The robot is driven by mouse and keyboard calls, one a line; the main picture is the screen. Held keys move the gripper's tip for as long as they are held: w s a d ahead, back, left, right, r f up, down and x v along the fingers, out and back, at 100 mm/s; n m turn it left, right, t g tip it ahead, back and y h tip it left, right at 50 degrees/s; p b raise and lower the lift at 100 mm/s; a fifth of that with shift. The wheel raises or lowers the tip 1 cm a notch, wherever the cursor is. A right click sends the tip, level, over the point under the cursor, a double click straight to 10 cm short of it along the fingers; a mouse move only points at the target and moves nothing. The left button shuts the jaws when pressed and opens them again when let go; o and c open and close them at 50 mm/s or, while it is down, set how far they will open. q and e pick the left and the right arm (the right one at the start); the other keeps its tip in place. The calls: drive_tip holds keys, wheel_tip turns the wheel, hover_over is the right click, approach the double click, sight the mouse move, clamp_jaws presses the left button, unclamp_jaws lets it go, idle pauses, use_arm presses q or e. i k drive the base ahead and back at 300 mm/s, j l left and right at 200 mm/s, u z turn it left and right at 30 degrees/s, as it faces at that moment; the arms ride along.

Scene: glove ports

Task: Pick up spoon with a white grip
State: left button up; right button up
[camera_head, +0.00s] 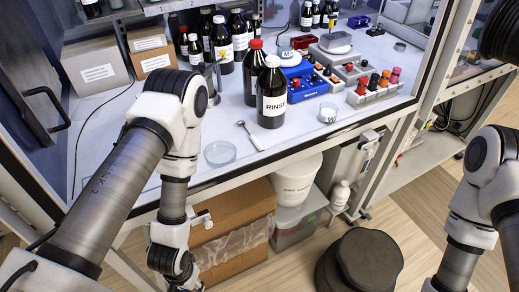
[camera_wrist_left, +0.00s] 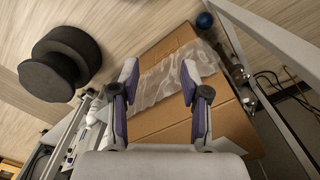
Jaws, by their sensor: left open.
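A small spoon (camera_head: 250,136) with a pale grip lies flat on the white bench top in the head view, near the bench's front edge. It is between a shallow glass dish and a dark bottle labelled RINSE. It does not show in the left wrist view. My left gripper (camera_wrist_left: 159,76) is open and empty in the left wrist view. It points down over the cardboard box on the floor, below and in front of the bench, apart from the spoon.
A glass dish (camera_head: 220,153) and the RINSE bottle (camera_head: 271,94) flank the spoon. A small cup (camera_head: 328,113) stands to the right. Cardboard box (camera_head: 235,235) and round dark stool (camera_head: 368,260) occupy the floor. The bench's front frame edge (camera_head: 300,152) lies before the spoon.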

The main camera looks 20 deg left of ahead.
sight(252, 138)
drive_tip(key=k+j+z, duration=0.7)
drive_tip(key=k+z, duration=0.2)
drive_tip(key=i, duration=0.05)
